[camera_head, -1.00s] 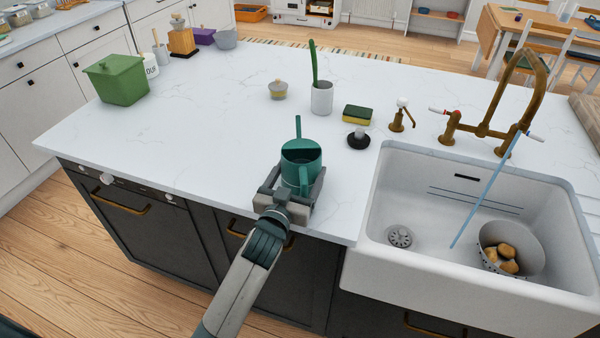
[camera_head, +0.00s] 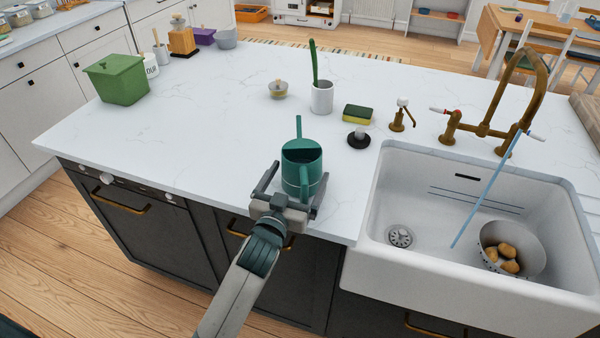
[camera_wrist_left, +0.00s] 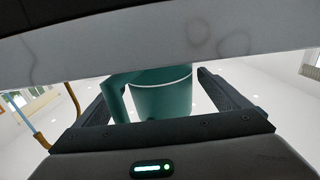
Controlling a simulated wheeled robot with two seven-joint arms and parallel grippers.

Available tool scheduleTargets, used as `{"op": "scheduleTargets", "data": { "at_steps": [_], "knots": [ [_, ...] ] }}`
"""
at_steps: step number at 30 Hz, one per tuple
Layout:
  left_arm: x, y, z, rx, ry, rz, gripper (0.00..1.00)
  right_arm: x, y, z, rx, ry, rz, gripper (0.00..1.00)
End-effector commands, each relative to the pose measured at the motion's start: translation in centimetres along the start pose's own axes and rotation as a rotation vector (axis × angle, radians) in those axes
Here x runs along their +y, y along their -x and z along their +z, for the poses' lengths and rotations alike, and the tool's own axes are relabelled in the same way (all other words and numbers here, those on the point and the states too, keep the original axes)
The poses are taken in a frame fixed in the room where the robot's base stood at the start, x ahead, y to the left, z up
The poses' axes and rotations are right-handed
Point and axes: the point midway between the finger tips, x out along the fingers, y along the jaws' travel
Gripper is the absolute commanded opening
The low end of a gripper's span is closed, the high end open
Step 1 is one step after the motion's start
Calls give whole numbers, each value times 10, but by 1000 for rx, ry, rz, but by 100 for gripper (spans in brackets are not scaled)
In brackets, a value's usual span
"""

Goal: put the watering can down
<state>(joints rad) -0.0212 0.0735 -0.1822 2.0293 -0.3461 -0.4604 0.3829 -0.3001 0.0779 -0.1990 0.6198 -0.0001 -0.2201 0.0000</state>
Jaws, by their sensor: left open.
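The teal watering can (camera_head: 301,168) stands upright on the white countertop near its front edge, left of the sink. Its spout points to the back and its handle faces my gripper. My left gripper (camera_head: 293,181) is open, with one finger on each side of the can's lower part and gaps beside it. In the left wrist view the can (camera_wrist_left: 162,92) shows between the two spread fingers (camera_wrist_left: 155,98). My right gripper is in neither view.
A white sink (camera_head: 365,240) with a bowl of potatoes (camera_head: 510,250) is to the right. A soap dispenser (camera_head: 402,116), sponge (camera_head: 357,114) and white cup (camera_head: 321,98) with a plant stand behind. A green bin (camera_head: 118,80) is far left.

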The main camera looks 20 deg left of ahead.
Motion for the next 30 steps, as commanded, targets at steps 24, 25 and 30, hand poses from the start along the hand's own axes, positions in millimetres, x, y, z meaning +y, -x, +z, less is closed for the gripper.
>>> {"op": "scheduleTargets", "data": {
  "at_steps": [24,25,30],
  "knots": [
    [0,100,0,-1,0,1,94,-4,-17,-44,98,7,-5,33],
    [0,100,0,-1,0,1,94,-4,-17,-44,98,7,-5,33],
    [0,100,0,-1,0,1,94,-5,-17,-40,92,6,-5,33]
  ]
}}
